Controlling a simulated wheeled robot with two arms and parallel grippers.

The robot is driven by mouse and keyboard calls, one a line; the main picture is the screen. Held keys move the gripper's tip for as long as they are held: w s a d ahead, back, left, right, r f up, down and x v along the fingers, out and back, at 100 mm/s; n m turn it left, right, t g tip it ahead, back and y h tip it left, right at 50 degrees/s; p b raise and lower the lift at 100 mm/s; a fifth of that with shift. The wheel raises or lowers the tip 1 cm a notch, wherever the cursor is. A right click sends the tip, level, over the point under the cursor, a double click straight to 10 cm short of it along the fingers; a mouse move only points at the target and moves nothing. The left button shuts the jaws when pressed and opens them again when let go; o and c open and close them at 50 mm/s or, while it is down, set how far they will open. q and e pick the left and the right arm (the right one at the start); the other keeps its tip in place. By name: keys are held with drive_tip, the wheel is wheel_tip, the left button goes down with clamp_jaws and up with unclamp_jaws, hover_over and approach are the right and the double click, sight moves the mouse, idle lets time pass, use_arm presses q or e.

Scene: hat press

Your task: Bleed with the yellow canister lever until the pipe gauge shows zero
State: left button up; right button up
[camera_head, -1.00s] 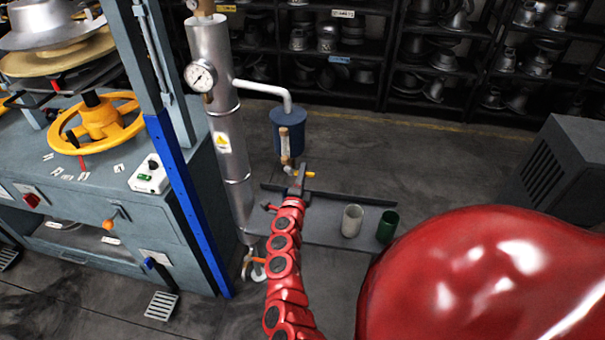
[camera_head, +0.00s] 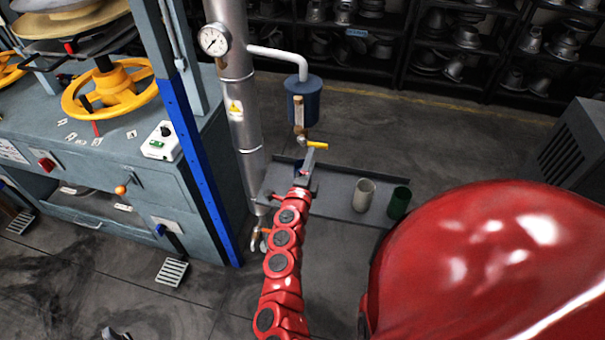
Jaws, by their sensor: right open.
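The yellow lever (camera_head: 318,145) points right from the valve under the blue canister (camera_head: 303,104). The pipe gauge (camera_head: 214,40), a round white dial, sits on the tall silver pipe (camera_head: 238,103); its needle is too small to read surely. My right gripper (camera_head: 309,158) is open, just below the lever and very close to it; I cannot tell whether they touch. Nothing shows held in it. A small grey piece at the bottom left edge, likely my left gripper (camera_head: 115,333), is mostly cut off.
A grey tray (camera_head: 335,196) below holds a pale cup (camera_head: 364,195) and a green cup (camera_head: 399,202); a blue cup (camera_head: 298,168) is partly behind my gripper. The press bench (camera_head: 120,180) with a yellow handwheel (camera_head: 110,90) stands left. A dark grey box (camera_head: 575,155) is right.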

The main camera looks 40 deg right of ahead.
drive_tip(key=b+v, duration=0.1)
drive_tip(key=v, duration=0.9)
drive_tip(key=shift+s, duration=0.25)
drive_tip(key=shift+a, duration=0.1)
